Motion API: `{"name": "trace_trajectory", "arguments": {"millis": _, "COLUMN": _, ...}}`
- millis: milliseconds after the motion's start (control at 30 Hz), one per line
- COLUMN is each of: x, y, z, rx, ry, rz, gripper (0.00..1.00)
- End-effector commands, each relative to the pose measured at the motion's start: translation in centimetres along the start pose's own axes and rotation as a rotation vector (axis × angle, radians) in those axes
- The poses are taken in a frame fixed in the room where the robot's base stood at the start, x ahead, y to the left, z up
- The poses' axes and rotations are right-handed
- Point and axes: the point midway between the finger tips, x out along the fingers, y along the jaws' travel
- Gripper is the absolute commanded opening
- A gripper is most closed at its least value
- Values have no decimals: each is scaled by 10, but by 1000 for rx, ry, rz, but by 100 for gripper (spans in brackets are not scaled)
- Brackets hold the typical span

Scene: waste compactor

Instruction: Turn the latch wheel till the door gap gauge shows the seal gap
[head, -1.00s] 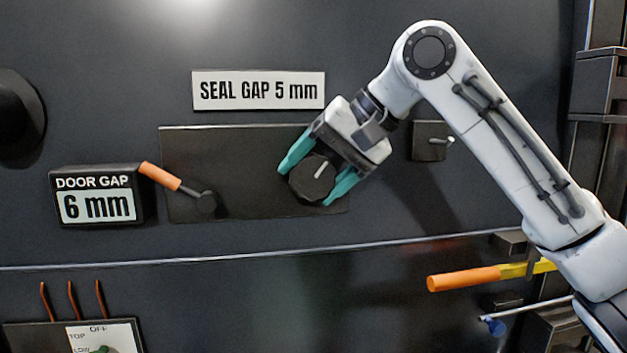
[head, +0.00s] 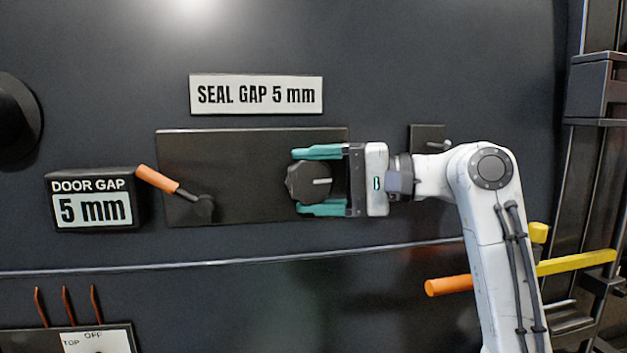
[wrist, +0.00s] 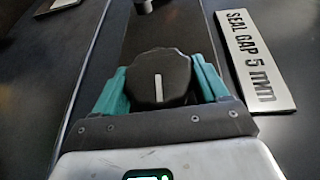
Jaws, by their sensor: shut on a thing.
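The latch wheel (head: 308,182) is a dark knob with a white line, set on a dark plate (head: 235,205). Its line lies about level in the head view. My gripper (head: 320,180) reaches in from the right, with one teal finger above the wheel and one below, shut on it. In the wrist view the wheel (wrist: 158,78) sits between the teal fingers (wrist: 160,88). The door gap gauge (head: 93,205) at the left reads 5 mm. The sign (head: 257,95) above the plate reads SEAL GAP 5 mm; it also shows in the wrist view (wrist: 255,62).
An orange-handled lever (head: 158,180) stands at the plate's left end. A small square fitting with a peg (head: 428,137) is right of the plate, near my wrist. An orange-and-yellow bar (head: 450,286) is at lower right, partly behind my arm. A switch panel (head: 100,340) is at lower left.

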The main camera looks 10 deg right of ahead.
Motion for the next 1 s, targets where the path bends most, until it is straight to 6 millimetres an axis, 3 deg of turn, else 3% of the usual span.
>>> {"name": "trace_trajectory", "arguments": {"millis": 700, "x": 0, "y": 4, "z": 0, "rx": 32, "ry": -1, "rz": -69, "gripper": 43}}
{"name": "trace_trajectory", "arguments": {"millis": 733, "x": 0, "y": 4, "z": 0, "rx": 32, "ry": -1, "rz": -69, "gripper": 74}}
{"name": "trace_trajectory", "arguments": {"millis": 1000, "x": 0, "y": 2, "z": 0, "rx": 31, "ry": -1, "rz": -71, "gripper": 96}}
